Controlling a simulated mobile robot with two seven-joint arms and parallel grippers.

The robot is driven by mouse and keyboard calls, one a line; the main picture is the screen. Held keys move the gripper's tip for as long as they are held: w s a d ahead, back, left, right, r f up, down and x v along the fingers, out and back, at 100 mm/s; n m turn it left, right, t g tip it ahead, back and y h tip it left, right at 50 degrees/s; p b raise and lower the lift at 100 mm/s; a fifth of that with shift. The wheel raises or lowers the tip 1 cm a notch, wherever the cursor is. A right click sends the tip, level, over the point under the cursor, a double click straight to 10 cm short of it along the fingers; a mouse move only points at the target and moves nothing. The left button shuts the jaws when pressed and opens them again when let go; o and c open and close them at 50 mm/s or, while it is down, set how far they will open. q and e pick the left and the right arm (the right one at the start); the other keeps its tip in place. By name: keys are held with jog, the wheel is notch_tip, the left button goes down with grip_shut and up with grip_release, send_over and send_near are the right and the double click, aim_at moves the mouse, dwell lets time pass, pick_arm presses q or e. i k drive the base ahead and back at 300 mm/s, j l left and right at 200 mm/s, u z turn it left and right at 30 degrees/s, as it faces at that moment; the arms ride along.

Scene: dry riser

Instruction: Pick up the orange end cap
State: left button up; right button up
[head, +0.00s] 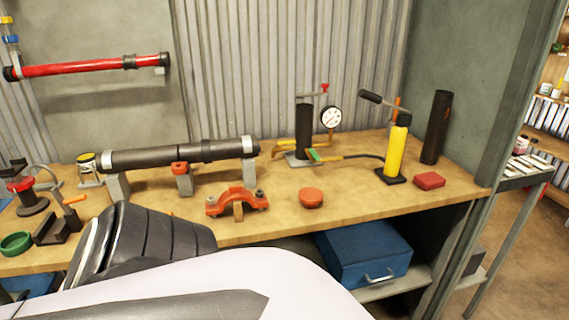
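The orange end cap (311,197) is a small round orange-red piece. It lies flat on the wooden workbench (352,203), near its front edge and right of the middle of the view. Nothing covers it. An orange clamp-like coupling (238,201) sits to its left with a clear gap between them. A white and dark part of my own arm fills the lower left foreground. Neither of my gripper's fingertips shows.
A dark pipe (180,153) rests on supports behind the coupling. A gauge stand (303,135), a yellow hand pump (397,150), a red block (429,180) and a black cylinder (436,127) stand farther right. A blue toolbox (362,255) sits below. The bench around the cap is bare.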

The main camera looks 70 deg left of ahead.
aim_at(311, 197)
jog(key=u, duration=1.9)
